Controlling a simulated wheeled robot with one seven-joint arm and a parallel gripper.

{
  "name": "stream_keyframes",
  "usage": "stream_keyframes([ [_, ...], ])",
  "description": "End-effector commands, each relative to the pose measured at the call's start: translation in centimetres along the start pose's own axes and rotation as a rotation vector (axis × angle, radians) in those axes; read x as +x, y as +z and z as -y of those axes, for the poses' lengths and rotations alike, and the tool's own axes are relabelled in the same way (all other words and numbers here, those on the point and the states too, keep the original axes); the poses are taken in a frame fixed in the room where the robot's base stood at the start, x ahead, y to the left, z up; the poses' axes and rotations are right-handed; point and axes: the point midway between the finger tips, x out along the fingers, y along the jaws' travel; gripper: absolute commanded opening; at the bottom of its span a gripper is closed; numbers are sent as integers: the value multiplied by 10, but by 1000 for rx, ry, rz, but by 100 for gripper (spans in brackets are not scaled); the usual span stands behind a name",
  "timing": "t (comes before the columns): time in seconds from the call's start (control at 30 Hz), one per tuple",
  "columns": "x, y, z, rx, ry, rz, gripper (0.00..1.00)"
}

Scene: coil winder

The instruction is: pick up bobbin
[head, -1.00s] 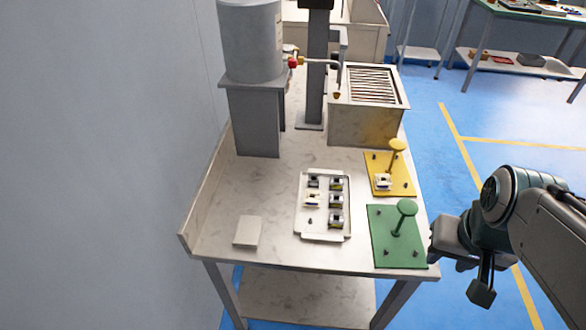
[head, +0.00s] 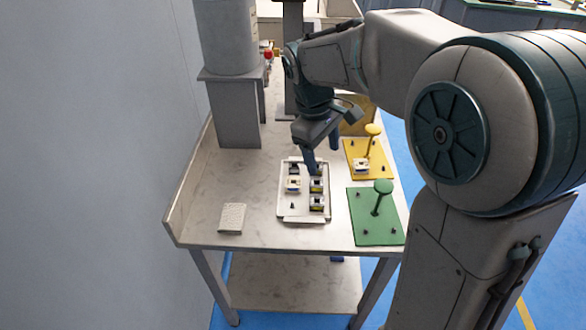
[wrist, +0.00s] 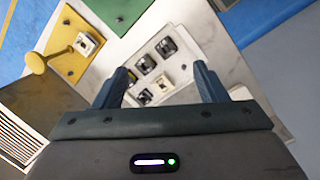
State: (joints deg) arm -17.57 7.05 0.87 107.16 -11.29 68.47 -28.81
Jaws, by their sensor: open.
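Several small bobbins sit in a white tray (head: 305,218), including a dark one (head: 317,203) and a pale one (head: 293,184). In the wrist view, the dark bobbins (wrist: 167,47) and the pale one (wrist: 162,85) lie in the tray (wrist: 186,70). Another pale bobbin (head: 361,165) sits on the yellow plate (head: 376,175). My gripper (head: 320,160) is above the far end of the tray, pointing down and empty. In the wrist view its fingers (wrist: 161,86) are spread to either side of the bobbins. In the head view, my gripper partly hides the tray's far right corner.
A green plate (head: 368,230) with a green knobbed post (head: 383,187) stands right of the tray. The yellow plate has a similar post (head: 373,130). A small pale block (head: 232,217) lies at the left. A grey cylinder (head: 228,40) on a stand is at the back left.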

Motion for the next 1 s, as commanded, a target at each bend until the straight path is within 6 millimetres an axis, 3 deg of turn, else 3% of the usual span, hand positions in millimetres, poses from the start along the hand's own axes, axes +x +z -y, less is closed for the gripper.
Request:
stream_keyframes([
  [0.03, 4, -23, 0, -83, 4, 26, 65],
  [0.2, 14, -88, 1, -348, 24, 110, 65],
  [0.4, 28, -139, 10, -559, 37, 181, 65],
  [0.53, 33, -153, 14, -622, 42, 204, 65],
  [0.67, 46, -155, 14, -641, 41, 214, 65],
  [1.0, 107, -143, 8, -639, 40, 213, 65],
])
